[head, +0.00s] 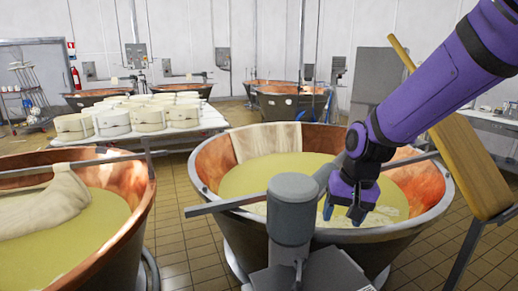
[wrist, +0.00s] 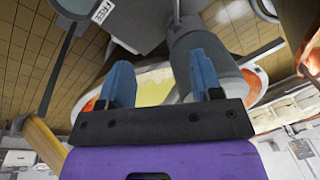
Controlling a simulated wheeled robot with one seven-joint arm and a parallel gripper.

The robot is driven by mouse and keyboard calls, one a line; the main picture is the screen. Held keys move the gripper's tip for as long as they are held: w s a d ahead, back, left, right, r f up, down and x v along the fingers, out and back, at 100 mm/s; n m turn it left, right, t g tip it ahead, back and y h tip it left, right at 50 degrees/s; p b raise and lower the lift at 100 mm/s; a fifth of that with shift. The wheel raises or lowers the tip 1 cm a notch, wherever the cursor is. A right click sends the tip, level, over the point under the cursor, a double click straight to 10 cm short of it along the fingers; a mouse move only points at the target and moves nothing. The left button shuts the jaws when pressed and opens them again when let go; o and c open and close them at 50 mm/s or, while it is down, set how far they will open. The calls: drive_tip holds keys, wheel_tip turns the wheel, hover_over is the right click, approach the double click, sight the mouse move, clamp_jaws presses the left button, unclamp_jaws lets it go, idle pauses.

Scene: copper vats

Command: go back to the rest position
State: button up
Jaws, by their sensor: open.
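My purple arm reaches in from the upper right in the head view. My gripper (head: 343,211) hangs over the near right part of a copper vat (head: 208,159) filled with yellow liquid (head: 262,176). In the wrist view my gripper (wrist: 158,82) shows two blue fingers standing apart with nothing held between them. A grey cylindrical motor housing (head: 291,208) stands at the vat's near edge, just left of the gripper; it also shows behind the fingers in the wrist view (wrist: 215,48). I cannot tell the exact gap between gripper and housing.
A second vat (head: 135,225) with a draped cloth (head: 45,205) stands at left. A tilted wooden board (head: 455,140) stands close to my arm at right. A white table (head: 215,122) holds several cheese wheels behind. Tiled floor (head: 180,215) is free between the vats.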

drive_tip(key=s+d+r+t, duration=0.2)
drive_tip(key=s+d+r, duration=0.4)
drive_tip(key=s, duration=0.3)
drive_tip(key=s+d+r+n+t+h, duration=0.1)
drive_tip(key=s+d+r+t, duration=0.1)
drive_tip(key=s+d+r, duration=0.4)
drive_tip(key=shift+s+r+n+h, duration=0.3)
drive_tip(key=shift+s+r, duration=0.75)
drive_tip(key=shift+s, duration=1.1)
